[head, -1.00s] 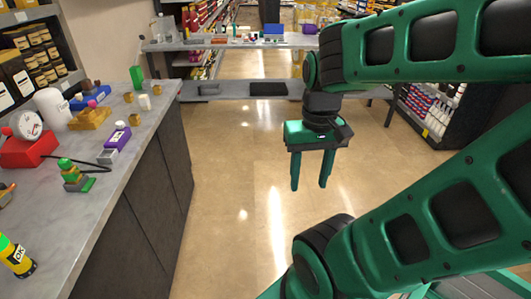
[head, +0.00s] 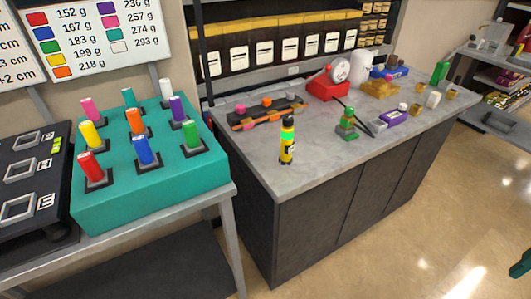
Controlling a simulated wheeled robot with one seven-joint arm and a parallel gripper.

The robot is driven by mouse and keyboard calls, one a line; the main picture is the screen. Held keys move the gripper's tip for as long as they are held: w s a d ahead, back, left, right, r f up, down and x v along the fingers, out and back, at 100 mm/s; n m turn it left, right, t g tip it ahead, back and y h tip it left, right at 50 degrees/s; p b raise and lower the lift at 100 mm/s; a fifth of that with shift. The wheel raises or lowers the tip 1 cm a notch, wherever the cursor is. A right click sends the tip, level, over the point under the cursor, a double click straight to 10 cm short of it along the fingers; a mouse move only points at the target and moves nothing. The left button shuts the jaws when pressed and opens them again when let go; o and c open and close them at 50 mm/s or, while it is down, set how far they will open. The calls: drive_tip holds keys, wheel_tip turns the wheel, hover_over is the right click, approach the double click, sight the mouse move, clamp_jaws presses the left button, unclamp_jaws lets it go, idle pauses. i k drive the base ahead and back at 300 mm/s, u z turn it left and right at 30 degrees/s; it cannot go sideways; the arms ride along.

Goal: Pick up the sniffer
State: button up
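A yellow and black handheld device (head: 288,140) with a glowing green band stands upright near the front left edge of the grey counter (head: 300,180). It looks like the sniffer, though no label names it. Nothing touches it. Only a small green piece, seemingly of my gripper or arm (head: 521,262), shows at the lower right edge, over the floor and well apart from the device. Its fingers cannot be made out, so its opening is hidden.
Left of the counter, a teal block (head: 150,200) holds several coloured weights on a table. Behind the device lies a dark tool rack (head: 268,112). To its right are a green fitting with a black cable (head: 347,125), a red gauge unit (head: 328,86) and a purple device (head: 393,117). Floor at right is clear.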

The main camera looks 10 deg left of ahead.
sight(287, 144)
drive_tip(key=u, duration=1.25)
drive_tip(key=k, duration=1.7)
drive_tip(key=z, duration=0.3)
drive_tip(key=i, duration=1)
